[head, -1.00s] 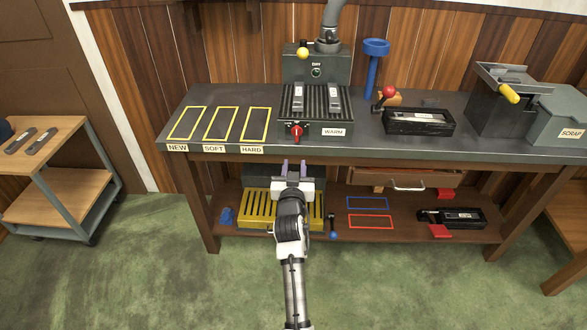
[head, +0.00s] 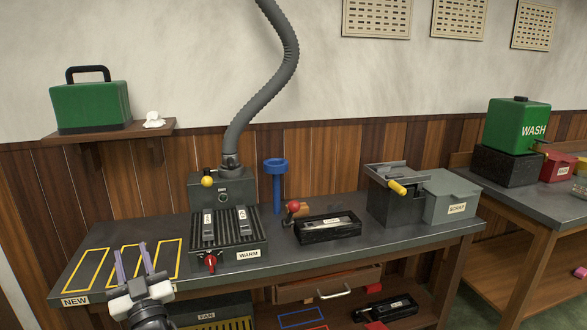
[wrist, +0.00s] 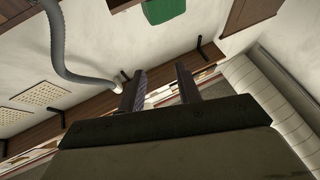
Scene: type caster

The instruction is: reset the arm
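My gripper (head: 134,264) is in the head view at the lower left, raised in front of the workbench's yellow-outlined areas. Its two purple-grey fingers stand apart and point up, with nothing between them. In the wrist view the fingers (wrist: 160,88) are also apart and empty. The wrist view looks toward the wall, with the grey hose (wrist: 62,50) and green case (wrist: 163,10) in sight. My gripper hides part of the yellow outlines and their labels.
The bench holds a grey warmer (head: 226,232) with two bars on it, a blue stand (head: 276,190), a black tray (head: 327,229) and a grey scrap box (head: 451,198). A green case (head: 90,107) sits on the wall shelf (head: 108,130). A green WASH container (head: 515,125) stands at right.

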